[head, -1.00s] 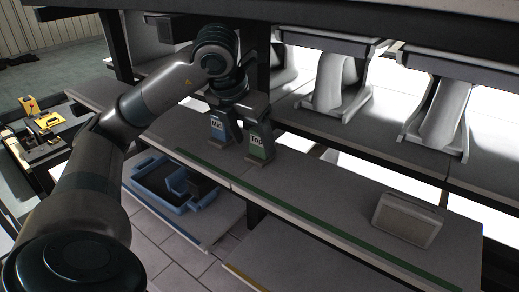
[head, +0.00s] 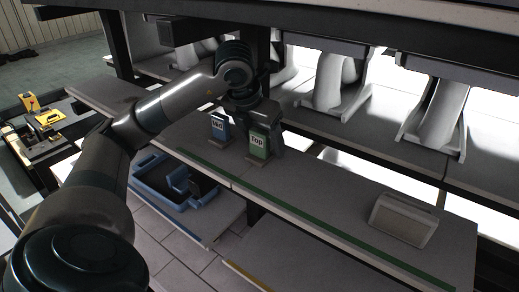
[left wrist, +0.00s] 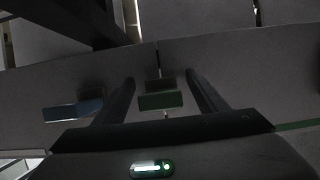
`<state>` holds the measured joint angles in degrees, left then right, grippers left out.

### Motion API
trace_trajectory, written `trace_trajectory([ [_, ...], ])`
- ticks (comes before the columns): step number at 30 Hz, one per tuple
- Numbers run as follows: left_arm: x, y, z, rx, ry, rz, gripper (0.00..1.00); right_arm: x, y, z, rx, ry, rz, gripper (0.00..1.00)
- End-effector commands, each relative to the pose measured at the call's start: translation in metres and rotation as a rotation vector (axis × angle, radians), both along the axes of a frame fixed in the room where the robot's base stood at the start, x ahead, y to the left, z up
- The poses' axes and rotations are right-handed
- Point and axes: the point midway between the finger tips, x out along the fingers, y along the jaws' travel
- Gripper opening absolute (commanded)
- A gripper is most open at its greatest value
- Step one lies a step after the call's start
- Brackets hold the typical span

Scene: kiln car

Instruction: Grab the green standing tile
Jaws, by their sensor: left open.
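The green tile (head: 259,143), labelled "Top", stands upright on the grey shelf (head: 330,190). My left gripper (head: 262,122) is open, pointing down right at the green tile, with part of it showing behind and to the right of the tile. In the left wrist view the green tile (left wrist: 160,101) lies between the two spread fingers of the left gripper (left wrist: 160,82), with a gap on each side. A blue tile (head: 219,127), labelled "Mid", stands just left of the green one; it also shows outside the fingers in the left wrist view (left wrist: 72,110). My right gripper is not in view.
A light grey block (head: 403,220) stands farther right on the shelf, with clear surface between. A blue tray (head: 170,184) sits on a lower shelf at the left. An upright post (head: 256,60) rises close behind my left wrist. Draped pale forms (head: 342,82) stand behind.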

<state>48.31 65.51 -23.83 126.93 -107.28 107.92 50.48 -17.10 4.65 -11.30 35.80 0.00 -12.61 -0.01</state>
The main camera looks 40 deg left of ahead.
Motion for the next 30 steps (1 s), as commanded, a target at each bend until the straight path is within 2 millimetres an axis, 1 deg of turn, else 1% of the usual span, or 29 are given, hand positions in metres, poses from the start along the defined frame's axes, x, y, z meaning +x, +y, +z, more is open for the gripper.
trace_trajectory([
  [8,-0.0003,0.0001,0.0003,0.000,0.000,0.000,0.66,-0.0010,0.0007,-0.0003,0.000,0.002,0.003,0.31],
  [9,-0.0003,0.0001,0.0003,0.000,0.000,0.000,0.63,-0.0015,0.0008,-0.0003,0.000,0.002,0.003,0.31],
  [14,-0.0003,0.0001,0.0003,0.000,0.000,0.000,0.25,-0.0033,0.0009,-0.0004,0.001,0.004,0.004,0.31],
  [15,-0.0002,0.0001,0.0005,0.000,0.000,0.000,0.15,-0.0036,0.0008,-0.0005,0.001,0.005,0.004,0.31],
  [25,-0.0001,0.0006,0.0014,0.000,-0.001,0.001,0.15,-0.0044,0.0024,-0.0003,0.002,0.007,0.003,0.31],
  [30,0.0000,0.0037,0.0049,0.000,-0.001,0.001,0.15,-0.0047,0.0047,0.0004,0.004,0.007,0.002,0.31],
])
